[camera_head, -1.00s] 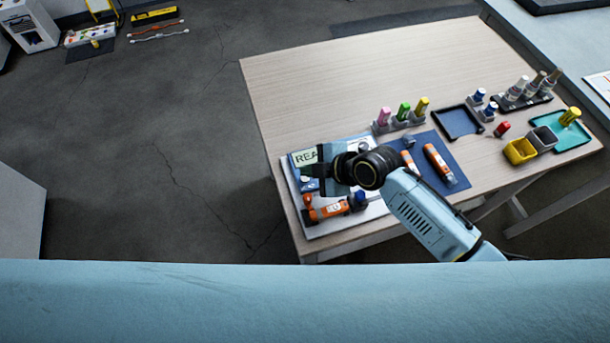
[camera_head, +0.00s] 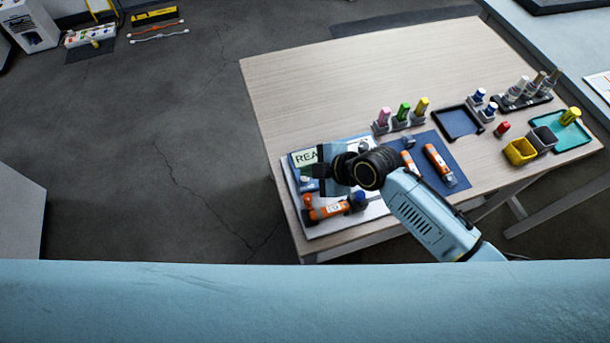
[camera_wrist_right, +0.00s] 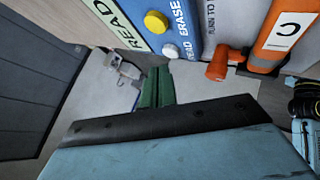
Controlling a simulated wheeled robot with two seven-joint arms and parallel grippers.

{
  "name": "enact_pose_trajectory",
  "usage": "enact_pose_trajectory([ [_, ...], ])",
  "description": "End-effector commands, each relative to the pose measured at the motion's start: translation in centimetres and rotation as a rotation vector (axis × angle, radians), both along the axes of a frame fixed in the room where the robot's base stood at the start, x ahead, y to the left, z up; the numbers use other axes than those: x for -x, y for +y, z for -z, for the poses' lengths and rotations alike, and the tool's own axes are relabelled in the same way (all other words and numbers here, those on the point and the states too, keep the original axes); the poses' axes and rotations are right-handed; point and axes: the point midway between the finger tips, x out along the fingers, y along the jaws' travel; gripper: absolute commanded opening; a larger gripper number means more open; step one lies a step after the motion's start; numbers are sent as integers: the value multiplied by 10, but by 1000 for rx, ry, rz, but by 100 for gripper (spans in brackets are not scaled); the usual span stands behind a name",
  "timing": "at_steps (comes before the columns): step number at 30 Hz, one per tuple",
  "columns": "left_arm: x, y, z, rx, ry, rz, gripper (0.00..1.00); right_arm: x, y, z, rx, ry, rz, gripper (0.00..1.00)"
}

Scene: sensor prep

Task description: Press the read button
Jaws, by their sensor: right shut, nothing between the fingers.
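The reader station is a blue panel on a white base (camera_head: 315,231) at the table's front left, with a large READ sign (camera_head: 304,158). In the right wrist view the panel has a yellow button (camera_wrist_right: 155,22) beside the word ERASE and a pale button (camera_wrist_right: 170,51) beside the word READ. My right gripper (camera_head: 318,178) is over the panel in the head view and hides much of it. In the wrist view its green fingertips (camera_wrist_right: 156,82) are shut and empty, just below the pale button; I cannot tell whether they touch the panel. My left gripper is not in view.
An orange sensor (camera_head: 328,211) lies on the station's front part. Another orange sensor (camera_head: 438,160) lies on a blue mat (camera_head: 458,176) to the right. Coloured bottles, trays and a yellow bin (camera_head: 520,151) stand further right. The table's back (camera_head: 370,75) is clear.

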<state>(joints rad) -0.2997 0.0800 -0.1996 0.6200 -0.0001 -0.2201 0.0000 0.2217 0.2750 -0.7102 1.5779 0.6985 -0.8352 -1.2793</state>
Motion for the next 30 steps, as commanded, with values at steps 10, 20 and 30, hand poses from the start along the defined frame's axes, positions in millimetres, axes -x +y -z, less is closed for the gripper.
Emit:
enact_pose_trajectory([
  [10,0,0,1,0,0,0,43,0,0,1,0,0,0,0],
  [20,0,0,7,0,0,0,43,0,0,9,0,0,0,0],
  [30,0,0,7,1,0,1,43,0,0,9,0,0,0,0],
])
